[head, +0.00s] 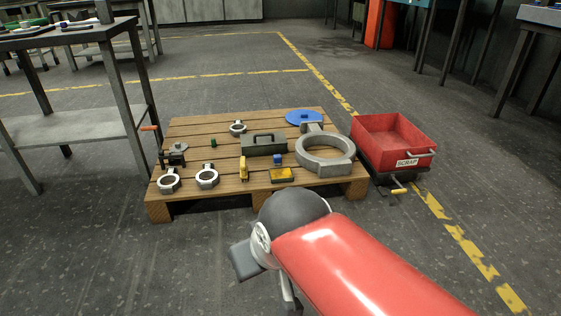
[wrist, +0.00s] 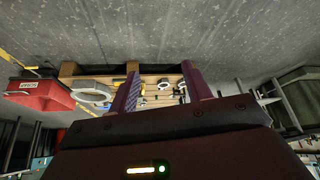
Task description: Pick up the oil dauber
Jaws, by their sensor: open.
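Small items lie on a wooden pallet (head: 220,128) on the floor ahead. I cannot tell for sure which is the oil dauber. Candidates are a narrow yellow piece (head: 243,168) near the front, a small blue piece (head: 278,159) to its right and a small green piece (head: 213,141) farther back. My gripper (wrist: 160,68) is open and empty in the wrist view, short of the pallet, which shows upside down beyond its fingers. In the head view my arm hides most of the gripper.
The pallet also holds ring castings (head: 207,178), a large ring casting (head: 343,166), a grey-green toolbox (head: 263,149), a yellow-topped box (head: 281,175), a blue disc (head: 303,118) and a dark clamp-like tool (head: 174,155). A red scrap cart (head: 397,162) stands right, a bench (head: 75,122) left. Floor in front is clear.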

